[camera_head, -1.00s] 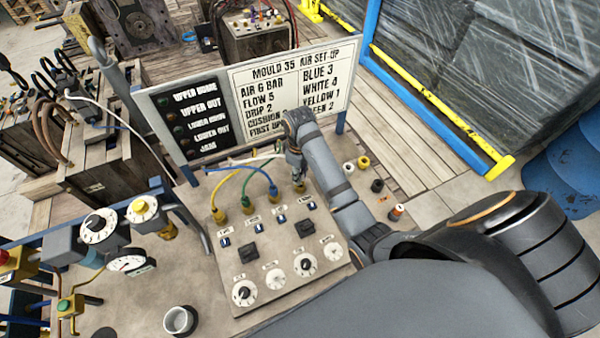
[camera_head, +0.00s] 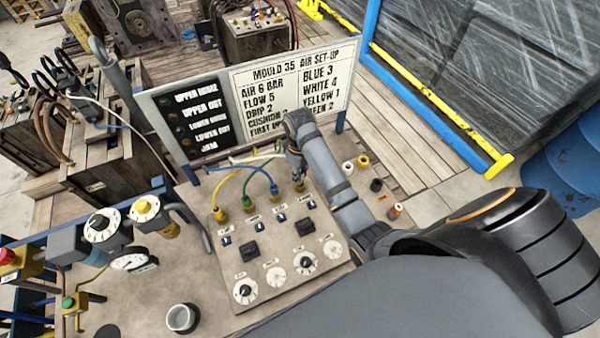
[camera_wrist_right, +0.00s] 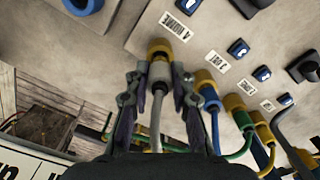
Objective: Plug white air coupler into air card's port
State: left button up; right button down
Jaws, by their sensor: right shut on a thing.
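The air card (camera_head: 275,245) is a grey-beige sloped panel with a row of brass ports, switches and dials. Yellow, green and blue hoses stand in the three left ports. My right gripper (camera_head: 298,176) is at the rightmost port (camera_head: 300,187). In the right wrist view my gripper (camera_wrist_right: 160,78) is shut on the white air coupler (camera_wrist_right: 159,71), its pale hose trailing back between the fingers. The coupler is in line with a brass port collar (camera_wrist_right: 159,47) and appears to meet it. I cannot tell how deep it sits. My left gripper is not in view.
The blue coupler (camera_wrist_right: 207,91) and its hose stand close beside my right fingers. A set-up board (camera_head: 290,85) rises behind the card. Loose caps (camera_head: 363,161) and an orange-topped piece (camera_head: 396,211) lie right of it.

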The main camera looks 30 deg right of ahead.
jog(key=shift+f, duration=0.5)
jog(key=shift+p, duration=0.45)
jog(key=shift+f, duration=0.1)
jog(key=shift+f, duration=0.55)
dwell(1.0)
jog(key=c, duration=1.1)
grip_release()
jog(key=o, duration=0.4)
